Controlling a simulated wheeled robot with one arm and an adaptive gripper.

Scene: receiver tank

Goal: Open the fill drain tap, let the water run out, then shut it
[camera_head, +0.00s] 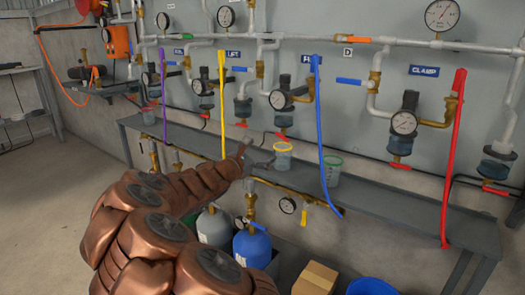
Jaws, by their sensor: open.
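The "FILL" sign (308,59) is on the wall, partly hidden by a blue hose. Below and left of it is a gauge unit (280,99) with a dark blue bowl (284,120) under it. A small red handle (279,135) at the foot of this bowl looks like the fill drain tap; whether it is open or shut is too small to tell. A yellow-rimmed cup (283,156) stands on the shelf below. My gripper (266,160) is open at the shelf, just left of the cup and below the red handle. Contact with the cup cannot be told.
A green-rimmed cup (332,170) stands on the grey shelf (400,205) to the right. Hanging blue (321,130), yellow (222,105) and red (452,150) hoses cross the front. Blue (252,246) and grey (214,228) cylinders and a cardboard box (316,278) stand below.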

